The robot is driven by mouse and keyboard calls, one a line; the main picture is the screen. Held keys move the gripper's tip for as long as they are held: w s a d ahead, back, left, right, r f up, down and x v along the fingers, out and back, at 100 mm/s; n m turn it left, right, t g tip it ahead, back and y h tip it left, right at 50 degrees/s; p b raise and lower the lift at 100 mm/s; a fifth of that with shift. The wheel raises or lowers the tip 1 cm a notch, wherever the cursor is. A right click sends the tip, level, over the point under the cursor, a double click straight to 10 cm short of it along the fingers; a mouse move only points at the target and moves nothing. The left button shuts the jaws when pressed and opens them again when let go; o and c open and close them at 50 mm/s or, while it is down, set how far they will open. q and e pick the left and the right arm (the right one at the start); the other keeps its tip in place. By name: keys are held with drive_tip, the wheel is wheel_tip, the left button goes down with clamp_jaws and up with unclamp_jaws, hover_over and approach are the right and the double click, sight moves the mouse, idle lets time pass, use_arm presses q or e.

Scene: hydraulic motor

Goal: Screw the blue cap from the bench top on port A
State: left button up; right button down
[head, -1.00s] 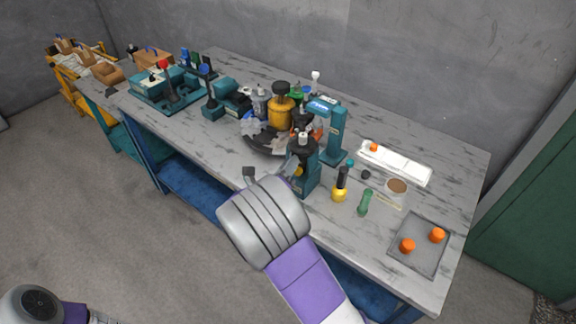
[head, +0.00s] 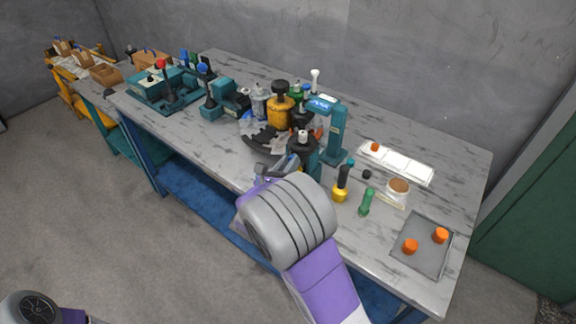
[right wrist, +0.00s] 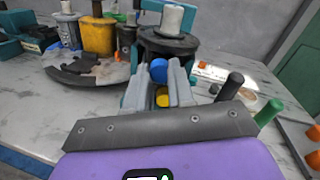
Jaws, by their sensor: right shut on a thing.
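A small blue cap (right wrist: 158,70) sits between the fingertips of my right gripper (right wrist: 160,84) in the right wrist view, and the gripper is shut on it. In the head view my right gripper (head: 284,166) is beside the teal stand, largely hidden by my wrist. The motor, a dark round body with a pale shaft (right wrist: 172,20), stands just behind the cap in the right wrist view; its shaft also shows in the head view (head: 302,134). A yellow part (right wrist: 163,100) shows between the fingers. I cannot make out port A or whether the cap touches it. My left gripper is out of view.
A grey tray (head: 420,262) holds two orange caps. A teal post (head: 336,135) and yellow canister (head: 279,112) stand behind.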

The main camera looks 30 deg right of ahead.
drive_tip(key=shift+d, duration=0.15)
drive_tip(key=shift+d+m+b, duration=0.1)
drive_tip(key=shift+m+b, duration=1.95)
drive_tip(key=shift+m, duration=0.85)
drive_tip(key=shift+r, duration=0.15)
drive_tip(key=c, duration=1.2)
unclamp_jaws()
drive_tip(key=shift+a, duration=0.2)
